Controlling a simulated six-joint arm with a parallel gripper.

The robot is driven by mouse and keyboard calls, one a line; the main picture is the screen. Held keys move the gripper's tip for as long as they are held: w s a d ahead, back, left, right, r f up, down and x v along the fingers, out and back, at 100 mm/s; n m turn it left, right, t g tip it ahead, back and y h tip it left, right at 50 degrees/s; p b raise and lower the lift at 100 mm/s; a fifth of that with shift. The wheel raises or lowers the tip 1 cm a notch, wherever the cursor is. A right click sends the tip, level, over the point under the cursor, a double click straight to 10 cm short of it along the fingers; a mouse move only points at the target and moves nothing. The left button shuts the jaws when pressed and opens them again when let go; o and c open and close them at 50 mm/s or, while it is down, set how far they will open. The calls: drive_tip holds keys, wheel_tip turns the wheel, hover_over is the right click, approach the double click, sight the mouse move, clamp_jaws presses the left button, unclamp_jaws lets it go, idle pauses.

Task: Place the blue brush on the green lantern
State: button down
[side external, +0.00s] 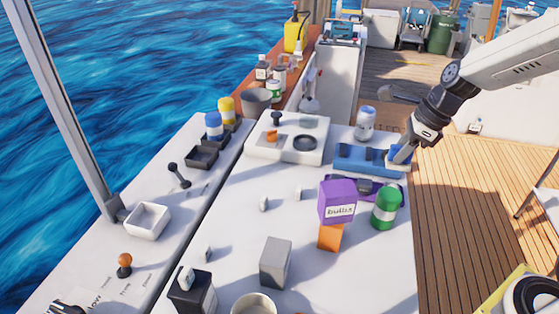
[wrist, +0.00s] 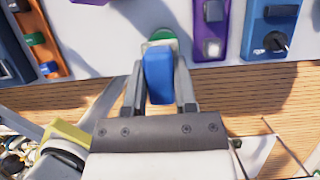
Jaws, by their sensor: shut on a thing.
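My gripper (wrist: 159,95) is shut on the blue brush (wrist: 158,76), which sits between its two fingers in the wrist view. The brush is hard to tell from that tray there. The green lantern (side external: 387,208), a green cylinder with a pale band, stands upright nearer the camera, below my gripper in the picture. In the wrist view the brush partly covers the lantern's green top (wrist: 160,37). I see no clear contact between them.
A white jar (side external: 365,123) stands behind. The wooden deck (side external: 470,210) is to the right.

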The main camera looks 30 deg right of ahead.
drive_tip(key=shift+s+d+r, duration=0.1)
drive_tip(key=shift+s+d, duration=0.05)
drive_tip(key=shift+s, duration=0.1)
approach(383, 192)
drive_tip(key=shift+x, duration=2.55)
drive_tip(key=shift+s, duration=0.1)
drive_tip(key=shift+c, duration=2)
unclamp_jaws()
drive_tip(key=v, duration=1.2)
